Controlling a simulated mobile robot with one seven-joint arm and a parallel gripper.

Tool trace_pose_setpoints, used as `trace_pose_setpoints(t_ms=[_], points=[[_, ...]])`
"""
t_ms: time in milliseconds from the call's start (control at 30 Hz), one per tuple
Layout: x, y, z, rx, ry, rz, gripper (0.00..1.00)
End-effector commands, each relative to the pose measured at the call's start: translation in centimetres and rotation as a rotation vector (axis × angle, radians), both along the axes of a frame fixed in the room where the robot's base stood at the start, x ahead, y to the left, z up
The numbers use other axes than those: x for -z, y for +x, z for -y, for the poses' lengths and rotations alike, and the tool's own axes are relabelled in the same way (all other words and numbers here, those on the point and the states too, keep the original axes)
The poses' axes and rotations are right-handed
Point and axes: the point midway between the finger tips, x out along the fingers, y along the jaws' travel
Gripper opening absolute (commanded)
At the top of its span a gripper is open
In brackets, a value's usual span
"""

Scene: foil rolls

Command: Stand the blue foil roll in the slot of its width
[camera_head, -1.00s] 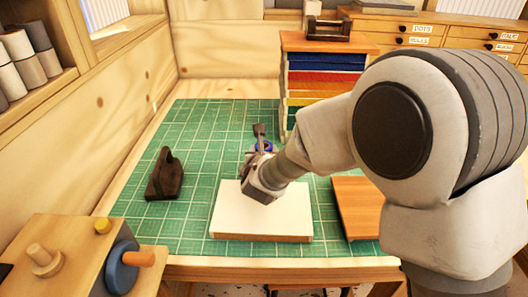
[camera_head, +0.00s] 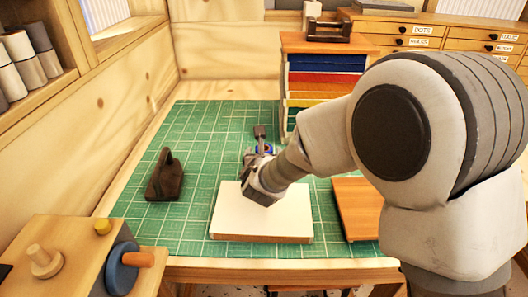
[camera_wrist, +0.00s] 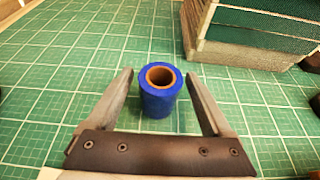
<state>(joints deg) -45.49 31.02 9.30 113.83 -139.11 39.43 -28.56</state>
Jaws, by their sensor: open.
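The blue foil roll (camera_wrist: 160,98) stands upright on the green cutting mat in the wrist view, its brown core opening facing up. In the head view the roll (camera_head: 264,149) shows only in part behind my gripper. My gripper (camera_wrist: 160,75) is open, with one finger on each side of the roll and a gap on both sides. In the head view my gripper (camera_head: 262,142) is low over the mat. A wooden rack (camera_head: 325,43) with blue, red, orange and yellow bands stands at the back right of the mat; its slot widths cannot be told.
A white board (camera_head: 235,222) lies at the mat's front, below my wrist. A dark handled tool (camera_head: 165,180) stands at the left. An orange-brown board (camera_head: 352,205) lies at the right. The mat's back left is clear.

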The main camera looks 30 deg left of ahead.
Motion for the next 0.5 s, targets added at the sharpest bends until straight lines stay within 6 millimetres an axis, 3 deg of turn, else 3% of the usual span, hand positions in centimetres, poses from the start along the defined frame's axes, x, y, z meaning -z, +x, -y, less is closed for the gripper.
trace_pose_setpoints(t_ms=[500], points=[[-3.8,-7.6,4.2,-0.002,0.0,0.002,0.85]])
